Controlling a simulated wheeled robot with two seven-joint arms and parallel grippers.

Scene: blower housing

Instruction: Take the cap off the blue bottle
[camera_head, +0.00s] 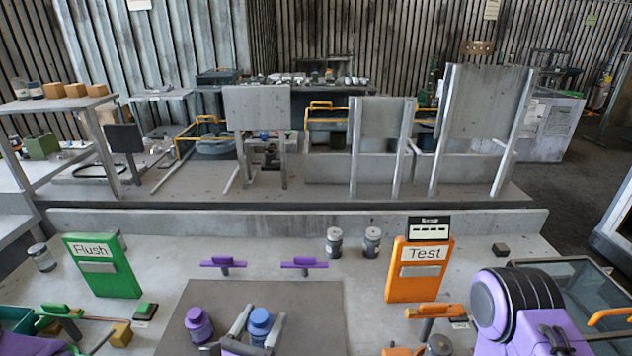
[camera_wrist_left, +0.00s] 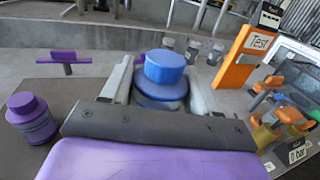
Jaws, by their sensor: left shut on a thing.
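The blue bottle (camera_head: 260,323) stands upright at the front middle, on a dark mat (camera_head: 315,300). Its round blue cap (camera_wrist_left: 165,64) sits on top of the wider blue body (camera_wrist_left: 160,92) in the left wrist view. My left gripper (camera_head: 259,326) is shut on the blue bottle, one grey finger on each side. In the left wrist view its fingers (camera_wrist_left: 158,88) flank the bottle. I cannot tell exactly how high on the bottle they press. My right gripper does not show.
A purple bottle (camera_head: 199,325) stands close on the left. Two purple handles (camera_head: 223,263) (camera_head: 304,263) are behind. A green Flush box (camera_head: 100,266) is left, an orange Test box (camera_head: 418,268) right. Two grey jars (camera_head: 334,242) (camera_head: 371,242) stand at the back.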

